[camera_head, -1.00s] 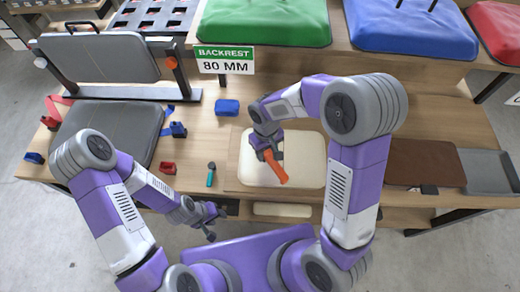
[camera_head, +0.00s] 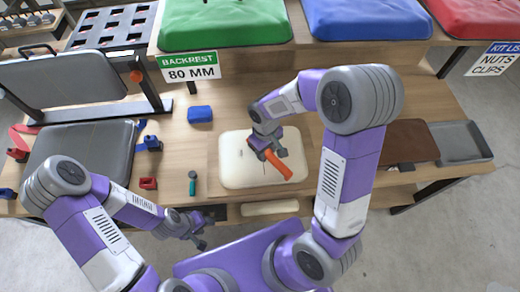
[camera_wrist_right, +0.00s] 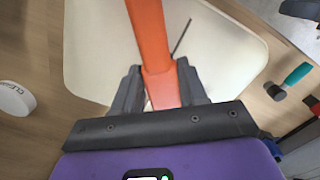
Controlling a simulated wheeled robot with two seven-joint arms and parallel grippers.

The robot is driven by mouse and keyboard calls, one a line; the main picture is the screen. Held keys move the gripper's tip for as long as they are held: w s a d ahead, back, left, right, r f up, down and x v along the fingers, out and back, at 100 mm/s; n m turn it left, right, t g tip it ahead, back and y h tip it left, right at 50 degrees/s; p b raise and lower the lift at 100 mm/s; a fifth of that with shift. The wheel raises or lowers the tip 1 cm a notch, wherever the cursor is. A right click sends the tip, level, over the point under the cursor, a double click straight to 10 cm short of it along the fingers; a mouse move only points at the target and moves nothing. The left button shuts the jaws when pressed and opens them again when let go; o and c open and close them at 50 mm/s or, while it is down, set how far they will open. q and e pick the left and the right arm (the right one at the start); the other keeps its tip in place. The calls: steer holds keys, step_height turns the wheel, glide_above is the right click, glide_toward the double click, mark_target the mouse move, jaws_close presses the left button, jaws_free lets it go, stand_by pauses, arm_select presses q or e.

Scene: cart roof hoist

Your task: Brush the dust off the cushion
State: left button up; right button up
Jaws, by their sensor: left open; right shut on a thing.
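The cream cushion (camera_head: 235,165) lies flat on the wooden bench; it also fills much of the right wrist view (camera_wrist_right: 90,50). My right gripper (camera_head: 269,150) is over the cushion and shut on an orange brush handle (camera_head: 279,165). In the right wrist view the orange handle (camera_wrist_right: 150,40) sits between the fingers and runs away over the cushion. I see no bristles, and cannot tell whether the brush touches the cushion. No dust is clear on the cream surface. My left gripper (camera_head: 196,236) is open and empty, low at the bench's front edge, apart from the cushion.
A blue block (camera_head: 200,114) and a teal-handled tool (camera_head: 192,184) lie left of the cushion. A dark grey pad (camera_head: 80,155) is further left. A brown panel (camera_head: 405,145) and grey tray (camera_head: 460,141) are at right. Green (camera_head: 225,22) and blue (camera_head: 367,18) cushions are behind.

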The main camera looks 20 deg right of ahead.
steer(key=shift+s+d, duration=0.2)
steer(key=shift+d, duration=0.55)
steer(key=shift+s+d, duration=0.25)
steer(key=shift+d, duration=0.55)
steer(key=shift+s+d, duration=0.2)
steer(key=shift+d, duration=0.55)
steer(key=shift+r, duration=0.1)
step_height(320, 180, up, 9)
steer(key=p, duration=0.7)
steer(key=shift+p, duration=0.3)
